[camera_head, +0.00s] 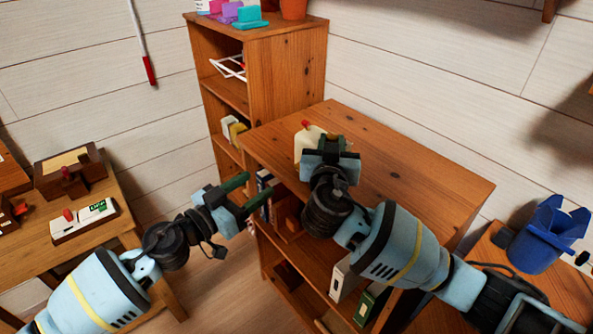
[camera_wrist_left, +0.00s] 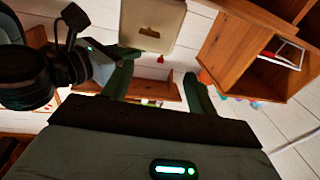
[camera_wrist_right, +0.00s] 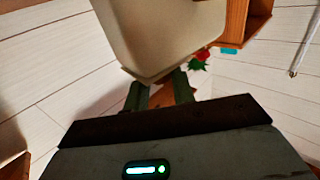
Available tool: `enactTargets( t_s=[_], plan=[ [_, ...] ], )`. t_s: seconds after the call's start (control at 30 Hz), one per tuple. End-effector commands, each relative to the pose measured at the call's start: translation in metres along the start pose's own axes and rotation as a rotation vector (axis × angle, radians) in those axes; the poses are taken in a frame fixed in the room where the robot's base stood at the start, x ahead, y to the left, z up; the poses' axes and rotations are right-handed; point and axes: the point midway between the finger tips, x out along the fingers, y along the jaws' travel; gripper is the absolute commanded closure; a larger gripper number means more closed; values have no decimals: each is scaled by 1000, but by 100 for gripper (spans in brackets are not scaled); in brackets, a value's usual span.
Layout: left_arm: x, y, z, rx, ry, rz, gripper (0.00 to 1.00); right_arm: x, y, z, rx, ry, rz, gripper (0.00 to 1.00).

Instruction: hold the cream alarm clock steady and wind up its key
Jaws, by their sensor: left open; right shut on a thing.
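The cream alarm clock (camera_head: 305,143) with a red top piece is at the wooden cabinet's back left, partly hidden behind my right gripper (camera_head: 330,143). That gripper is shut on it; in the right wrist view the clock (camera_wrist_right: 155,35) fills the upper middle, at the fingertips. I cannot tell whether the clock rests on the cabinet or is held above it. My left gripper (camera_head: 250,190) is open and empty, lower left of the clock, apart from it. In the left wrist view the clock (camera_wrist_left: 150,12) lies beyond the open fingers, with a small brown-gold mark on it.
The cabinet top (camera_head: 415,175) is bare right of the clock. A taller shelf (camera_head: 285,65) stands directly behind on the left. A side table (camera_head: 120,205) at left holds a white device (camera_head: 83,220) and a wooden box. A blue container (camera_head: 545,238) stands at right.

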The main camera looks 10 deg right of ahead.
Motion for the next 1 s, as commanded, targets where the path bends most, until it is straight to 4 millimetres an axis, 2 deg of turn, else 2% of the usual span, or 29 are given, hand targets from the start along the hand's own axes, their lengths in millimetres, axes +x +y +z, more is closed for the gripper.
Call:
enactTargets(
  t_s=[0.2, 0.47, 0.57, 1.0],
  plan=[
    [-5, 15, 11, 40, -37, 58, 42, 0, 0, 1, -1, -1, 0, 100],
    [-1, 16, 12, 41, -39, 61, 42, 0, 0, 1, -1, -1, 0, 100],
    [9, 17, 12, 41, -37, 61, 42, 0, 0, 1, -1, -1, 0, 100],
    [76, 20, 14, 38, -36, 59, 42, 0, 0, 1, -1, -1, 0, 100]
  ],
)
